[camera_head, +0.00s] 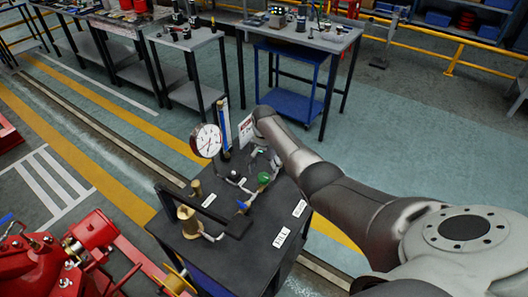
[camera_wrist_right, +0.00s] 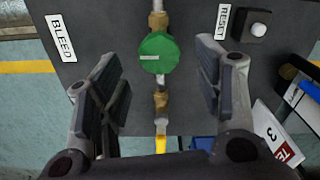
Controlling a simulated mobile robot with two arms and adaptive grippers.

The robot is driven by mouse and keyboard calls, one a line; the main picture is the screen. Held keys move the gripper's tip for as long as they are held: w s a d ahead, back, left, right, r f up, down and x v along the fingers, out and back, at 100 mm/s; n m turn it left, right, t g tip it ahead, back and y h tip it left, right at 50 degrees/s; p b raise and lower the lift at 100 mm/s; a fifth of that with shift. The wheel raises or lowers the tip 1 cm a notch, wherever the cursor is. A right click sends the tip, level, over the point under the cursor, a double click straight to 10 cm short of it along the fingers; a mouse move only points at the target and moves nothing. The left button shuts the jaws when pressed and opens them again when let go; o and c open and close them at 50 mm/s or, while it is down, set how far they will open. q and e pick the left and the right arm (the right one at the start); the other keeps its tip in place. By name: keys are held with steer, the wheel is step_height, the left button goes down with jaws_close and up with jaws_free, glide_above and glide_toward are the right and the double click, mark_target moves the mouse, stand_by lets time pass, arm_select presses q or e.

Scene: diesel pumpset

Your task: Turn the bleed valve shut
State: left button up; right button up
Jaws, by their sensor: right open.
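The bleed valve is a round green knob with a white line across its left half; it shows in the right wrist view (camera_wrist_right: 158,53) on a brass pipe fitting, and in the head view (camera_head: 264,178) on the dark bench. A BLEED label (camera_wrist_right: 61,38) lies to its left. My right gripper (camera_wrist_right: 152,82) is open, its two fingers well apart. The knob appears in the gap between them, slightly toward the top, with no finger touching it. In the head view the right gripper (camera_head: 259,150) hangs above the knob, partly hidden by my wrist. My left gripper is out of view.
A white RESET button (camera_wrist_right: 258,30) sits right of the right finger. A numbered card (camera_wrist_right: 275,130) is at lower right. A red machine (camera_head: 90,240) is at lower left.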

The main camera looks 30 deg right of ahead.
mark_target(264, 176)
step_height(264, 176, up, 9)
steer(key=shift+f, duration=0.2)
stand_by(0.6)
